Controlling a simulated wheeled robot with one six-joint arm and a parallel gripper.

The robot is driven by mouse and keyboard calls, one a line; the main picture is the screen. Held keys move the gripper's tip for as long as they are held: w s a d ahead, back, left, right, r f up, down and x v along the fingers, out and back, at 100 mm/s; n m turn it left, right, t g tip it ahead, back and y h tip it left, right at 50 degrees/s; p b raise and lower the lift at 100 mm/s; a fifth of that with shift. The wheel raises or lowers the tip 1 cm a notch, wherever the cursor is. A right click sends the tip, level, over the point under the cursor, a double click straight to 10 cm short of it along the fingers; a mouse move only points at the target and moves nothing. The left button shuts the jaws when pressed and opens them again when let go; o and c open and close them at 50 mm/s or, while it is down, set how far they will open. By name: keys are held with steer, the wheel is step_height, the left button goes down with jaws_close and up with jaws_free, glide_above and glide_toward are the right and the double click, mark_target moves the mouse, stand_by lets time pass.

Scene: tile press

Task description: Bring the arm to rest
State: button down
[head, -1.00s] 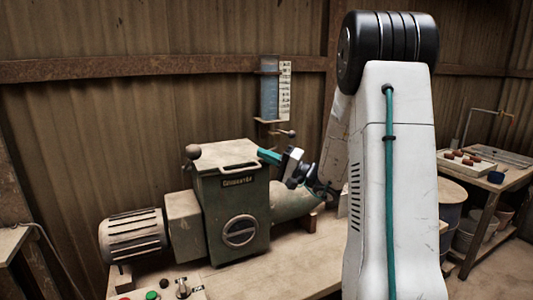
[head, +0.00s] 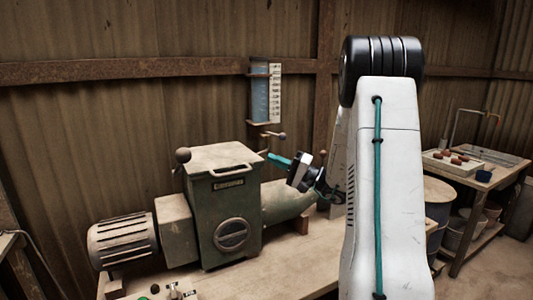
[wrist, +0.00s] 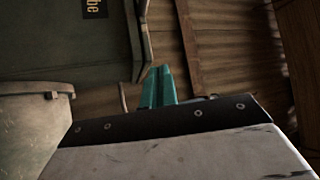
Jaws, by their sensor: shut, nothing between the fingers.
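My gripper (head: 279,160) has slim teal fingers, and they lie together with nothing between them. In the head view it points left, just right of the upper edge of the green machine housing (head: 222,210), in front of the wall. In the wrist view the gripper (wrist: 158,87) points up the picture, its fingers side by side. The housing's dark green side (wrist: 70,40) fills the left of that view. I cannot tell how wide the gap between fingers and housing is. My white arm stands upright at the right of the head view and hides part of the bench.
The machine's motor (head: 123,242) and barrel (head: 288,202) sit on the wooden bench (head: 265,278). A valve lever (head: 274,135) and a water gauge (head: 264,90) are near the gripper. A side table (head: 500,176) with a tray (head: 452,165) stands at right, beside a drum (head: 437,200).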

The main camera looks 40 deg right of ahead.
steer(key=shift+s+d+f, duration=0.2)
steer(key=shift+d+f, duration=0.65)
steer(key=shift+f, duration=0.2)
steer(key=s+a+f+g+y, duration=0.1)
steer(key=s+a+f+g, duration=0.1)
steer(key=s+a+g, duration=0.65)
steer(key=s+a+f+g+y, duration=0.1)
steer(key=s+a+f+g, duration=0.35)
steer(key=a, duration=0.75)
steer(key=s+a+r+n+g+h, duration=0.2)
steer(key=s+a+r+n+h, duration=0.1)
steer(key=s, duration=0.5)
steer(key=s+a+r+n+g+h, duration=0.2)
steer(key=s+a+r+n+h, duration=0.2)
steer(key=s+h, duration=0.5)
steer(key=a+n, duration=0.2)
steer(key=a, duration=0.1)
steer(key=shift+s, duration=0.15)
